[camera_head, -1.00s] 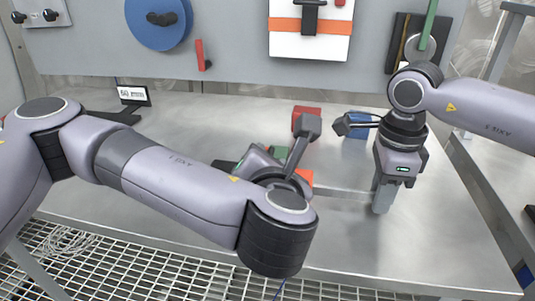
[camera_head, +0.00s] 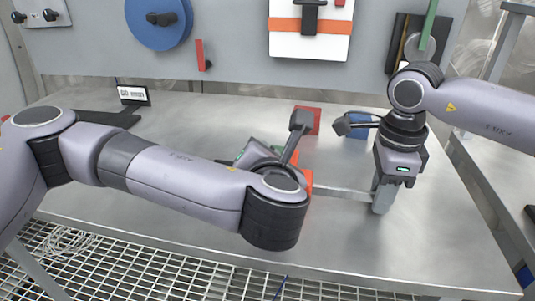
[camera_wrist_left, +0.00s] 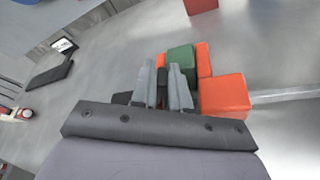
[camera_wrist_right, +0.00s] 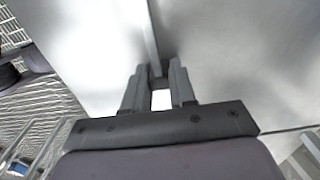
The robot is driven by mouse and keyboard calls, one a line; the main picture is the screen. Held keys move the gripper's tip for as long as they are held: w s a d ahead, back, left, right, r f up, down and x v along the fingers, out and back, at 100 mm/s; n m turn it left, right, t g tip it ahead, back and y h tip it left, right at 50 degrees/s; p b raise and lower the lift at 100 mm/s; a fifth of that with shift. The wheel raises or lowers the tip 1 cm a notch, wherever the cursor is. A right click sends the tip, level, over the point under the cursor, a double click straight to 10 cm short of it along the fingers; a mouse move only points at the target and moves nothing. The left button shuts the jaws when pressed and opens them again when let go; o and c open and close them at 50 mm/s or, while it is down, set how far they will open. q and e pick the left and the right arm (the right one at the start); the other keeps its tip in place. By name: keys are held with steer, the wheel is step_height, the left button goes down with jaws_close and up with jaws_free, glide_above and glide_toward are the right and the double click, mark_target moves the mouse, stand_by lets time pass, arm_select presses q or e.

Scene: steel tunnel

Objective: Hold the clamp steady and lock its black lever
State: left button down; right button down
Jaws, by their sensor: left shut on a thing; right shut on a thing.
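The clamp shows in the left wrist view as orange blocks (camera_wrist_left: 225,95), a green block (camera_wrist_left: 182,58) and a black lever (camera_wrist_left: 162,88). My left gripper (camera_wrist_left: 161,68) is shut on the black lever, just left of the green block. In the head view my left wrist hides most of the clamp; part of its orange body (camera_head: 306,181) shows. A flat steel bar (camera_head: 345,193) runs from the clamp to my right gripper (camera_head: 383,198). My right gripper is shut on this bar, also seen in the right wrist view (camera_wrist_right: 151,35). I cannot tell the lever's exact angle.
A red block (camera_head: 308,118) and a blue block (camera_head: 357,124) stand behind the clamp on the steel table (camera_head: 420,250). A small sign (camera_head: 132,95) stands at the back left. A grey panel with mounted fixtures closes the back. The front right of the table is clear.

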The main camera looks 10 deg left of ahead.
arm_select(q)
steer(key=n+h, duration=0.1)
steer(key=a+n, duration=0.1)
steer(key=shift+a+r+n+h, duration=0.1)
steer(key=shift+r+n+h, duration=0.15)
steer(key=shift+n+h, duration=0.15)
steer(key=shift+a+n+g+h, duration=0.3)
steer(key=shift+a+n+h, duration=0.25)
steer(key=shift+n, duration=0.35)
steer(key=shift+a+n+h, duration=0.45)
steer(key=shift+n+h, duration=0.4)
steer(key=shift+n, duration=0.35)
steer(key=shift+a+f+n+h, duration=0.15)
steer(key=shift+a+n+h, duration=0.1)
steer(key=shift+n+h, duration=0.3)
steer(key=shift+a+f+n+h, duration=0.1)
steer(key=shift+a+n+h, duration=0.2)
steer(key=shift+n, duration=0.35)
steer(key=c, duration=1.2)
jaws_free()
